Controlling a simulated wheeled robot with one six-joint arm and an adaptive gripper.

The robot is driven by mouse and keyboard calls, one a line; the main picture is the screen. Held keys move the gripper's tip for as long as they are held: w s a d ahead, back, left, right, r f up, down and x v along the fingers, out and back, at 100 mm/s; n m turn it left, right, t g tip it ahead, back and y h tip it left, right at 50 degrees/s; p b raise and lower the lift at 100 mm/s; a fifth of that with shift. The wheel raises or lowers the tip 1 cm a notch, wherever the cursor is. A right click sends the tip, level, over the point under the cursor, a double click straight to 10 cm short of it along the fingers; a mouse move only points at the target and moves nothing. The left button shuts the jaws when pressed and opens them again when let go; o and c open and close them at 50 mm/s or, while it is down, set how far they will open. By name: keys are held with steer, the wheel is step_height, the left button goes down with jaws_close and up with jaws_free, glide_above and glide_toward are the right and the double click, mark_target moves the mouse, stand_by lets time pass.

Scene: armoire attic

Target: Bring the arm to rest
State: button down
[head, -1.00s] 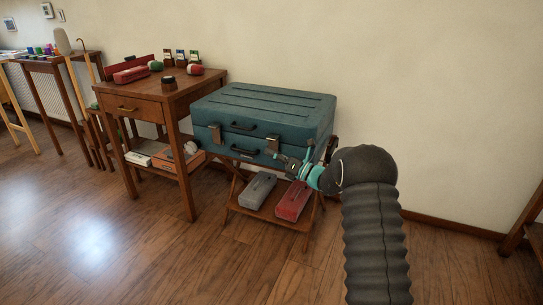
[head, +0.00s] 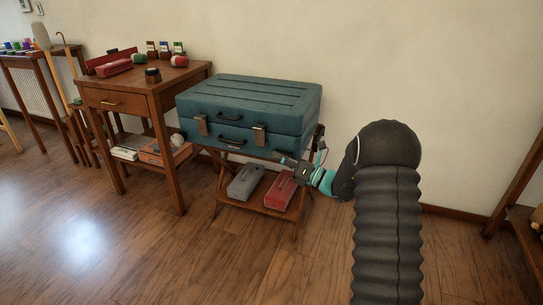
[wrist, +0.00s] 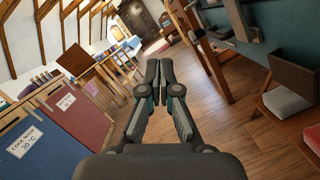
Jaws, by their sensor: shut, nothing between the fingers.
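My arm (head: 388,225) is sheathed in black ribbed covering and rises at the right of the head view, bent at a rounded elbow. My gripper (head: 283,159) is at its far end, pointing left in front of the teal suitcase's lower right front. In the wrist view my gripper (wrist: 159,72) shows its two dark fingers together with nothing between them. I cannot tell from the head view how far the fingertips are from the suitcase (head: 250,97), which is closed on a wooden stand.
A grey case (head: 246,182) and a red case (head: 281,189) lie on the stand's low shelf. A wooden table (head: 150,85) with small items stands left. Another wooden stand (head: 515,185) is at the right edge. Blue and red panels (wrist: 70,115) are left in the wrist view. Foreground floor is clear.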

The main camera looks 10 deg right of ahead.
stand_by(0.4)
steer(key=s+a+f+n+g+h, duration=0.2)
steer(key=s+a+f+n+g, duration=0.1)
steer(key=s+f+n+g, duration=0.4)
steer(key=s+f+n+g+h, duration=0.2)
steer(key=s+n+g+h, duration=0.2)
steer(key=s+n, duration=0.55)
steer(key=s+d+r+n+h, duration=0.35)
steer(key=s+n, duration=0.25)
steer(key=s, duration=0.3)
steer(key=s+d+r+n+h, duration=0.3)
steer(key=s+n+h, duration=0.2)
steer(key=s, duration=0.5)
steer(key=s+d+r+n+t+h, duration=0.1)
steer(key=s+r+n+t+h, duration=0.1)
steer(key=s+r+t, duration=0.3)
steer(key=shift+s+r+n, duration=0.85)
steer(key=shift+s+r, duration=0.55)
steer(key=shift+r, duration=0.8)
